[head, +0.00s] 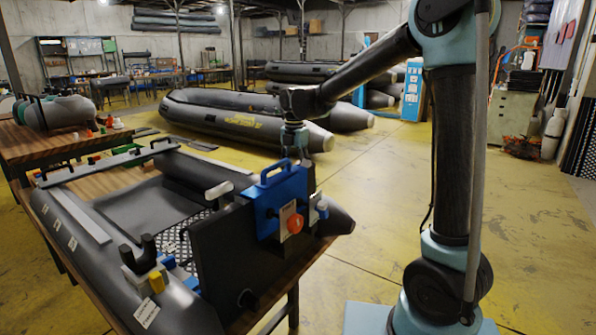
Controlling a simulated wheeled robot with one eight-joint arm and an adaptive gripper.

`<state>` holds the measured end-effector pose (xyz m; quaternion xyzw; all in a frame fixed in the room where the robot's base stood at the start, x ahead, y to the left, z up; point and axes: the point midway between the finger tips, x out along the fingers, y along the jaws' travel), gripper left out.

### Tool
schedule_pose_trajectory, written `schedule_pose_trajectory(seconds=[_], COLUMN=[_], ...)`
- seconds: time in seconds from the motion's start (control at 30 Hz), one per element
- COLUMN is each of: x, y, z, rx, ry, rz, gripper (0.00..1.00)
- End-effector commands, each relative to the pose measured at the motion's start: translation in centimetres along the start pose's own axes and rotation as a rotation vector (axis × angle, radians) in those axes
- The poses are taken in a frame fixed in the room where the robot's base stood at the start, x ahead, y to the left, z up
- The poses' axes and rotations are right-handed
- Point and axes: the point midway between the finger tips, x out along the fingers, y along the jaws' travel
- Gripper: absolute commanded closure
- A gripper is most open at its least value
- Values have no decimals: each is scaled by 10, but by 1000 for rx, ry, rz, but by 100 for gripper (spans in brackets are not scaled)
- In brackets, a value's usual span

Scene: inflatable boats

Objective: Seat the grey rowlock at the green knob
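My gripper (294,150) points down just above and behind the blue part with a handle (280,190) on the boat's dark transom. Its fingertips are small and partly hidden there, so I cannot tell whether it is open or holds anything. A dark forked piece (140,256) stands on the near tube, with a yellow knob (157,281) beside it. A pale grey piece (218,192) sits near the top of the transom; I cannot tell whether it is the grey rowlock. A small green spot (135,151) shows by the far tube; I cannot tell whether it is the green knob.
The dark inflatable boat (75,232) lies on a wooden bench. An orange knob (295,223) is on the transom clamp. A second wooden table (40,145) with small coloured parts stands at the left. More boats (235,122) lie behind.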

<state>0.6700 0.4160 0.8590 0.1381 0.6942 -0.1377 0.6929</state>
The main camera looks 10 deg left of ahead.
Motion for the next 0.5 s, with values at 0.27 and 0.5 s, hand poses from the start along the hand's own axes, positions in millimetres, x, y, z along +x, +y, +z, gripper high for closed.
schedule_pose_trajectory(seconds=[0.27, 0.5], x=[0, 0], y=[0, 0], z=[0, 0], rx=[0, 0], ry=[0, 0], rz=[0, 0], gripper=[22, 22])
